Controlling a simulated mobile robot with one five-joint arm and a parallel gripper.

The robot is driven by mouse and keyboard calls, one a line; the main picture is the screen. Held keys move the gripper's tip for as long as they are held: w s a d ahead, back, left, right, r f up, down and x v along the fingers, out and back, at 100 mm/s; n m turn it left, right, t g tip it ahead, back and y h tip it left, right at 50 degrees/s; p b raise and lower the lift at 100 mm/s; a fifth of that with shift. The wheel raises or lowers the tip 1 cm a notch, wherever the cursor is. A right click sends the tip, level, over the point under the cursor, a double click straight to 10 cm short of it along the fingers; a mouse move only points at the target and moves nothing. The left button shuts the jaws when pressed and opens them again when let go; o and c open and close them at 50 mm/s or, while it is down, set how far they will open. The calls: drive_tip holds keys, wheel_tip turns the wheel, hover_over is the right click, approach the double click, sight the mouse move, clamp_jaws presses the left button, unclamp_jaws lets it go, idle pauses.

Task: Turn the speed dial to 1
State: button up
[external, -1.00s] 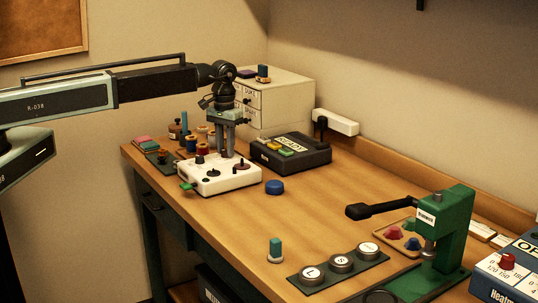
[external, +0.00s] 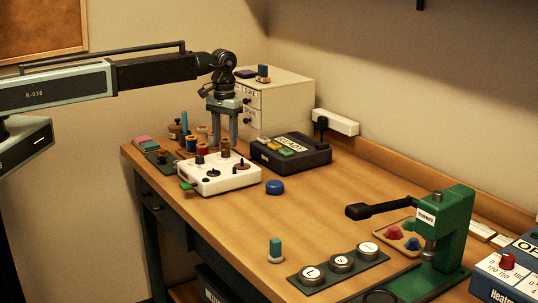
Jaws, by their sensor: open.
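A white machine box (external: 232,182) stands near the far left of the table. On its top are a dark knob (external: 200,159) at the back left, a flat black dial (external: 213,174) at the front and a dark round dial (external: 242,166) at the right. Their markings are too small to read, so I cannot tell which is the speed dial or its setting. My gripper (external: 226,144) is open, pointing down above the back of the box. A brown spool-like piece (external: 226,152) shows between its fingers from this side; I cannot tell whether they touch it.
Thread spools (external: 191,144) stand behind the box at left. A black READY unit (external: 291,157) is to the right, with a blue disc (external: 275,187) in front of it. Small white drawers (external: 285,100) stand behind. A green press (external: 447,235) is far right.

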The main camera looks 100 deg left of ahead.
sight(226, 150)
wheel_tip(226, 150, up, 4)
drive_tip(key=p, duration=0.3)
drive_tip(key=shift+r, duration=0.25)
drive_tip(key=shift+f, duration=0.15)
drive_tip(key=shift+d, duration=0.1)
drive_tip(key=w+d, duration=0.2)
drive_tip(key=d, duration=0.1)
drive_tip(key=w+d+f+m+b, duration=0.1)
drive_tip(key=w+d, duration=0.1)
drive_tip(key=d, duration=0.2)
drive_tip(key=w+d+f+m+b, duration=0.1)
drive_tip(key=w+d, duration=0.2)
drive_tip(key=d, duration=0.1)
drive_tip(key=shift+d+f, duration=0.1)
drive_tip(key=shift+d, duration=0.15)
drive_tip(key=w+d+f+m+b, duration=0.2)
drive_tip(key=d+m, duration=0.1)
drive_tip(key=d, duration=1.1)
drive_tip(key=s+d+f+m+b, duration=0.1)
drive_tip(key=s+d+m, duration=0.3)
drive_tip(key=d, duration=0.7)
drive_tip(key=s+d+f+m+b, duration=0.1)
drive_tip(key=s+d+m, duration=0.3)
drive_tip(key=s+d, duration=0.4)
drive_tip(key=shift+s+d+m+b, duration=0.15)
drive_tip(key=shift+d+m+b, duration=0.15)
drive_tip(key=shift+d, duration=1.75)
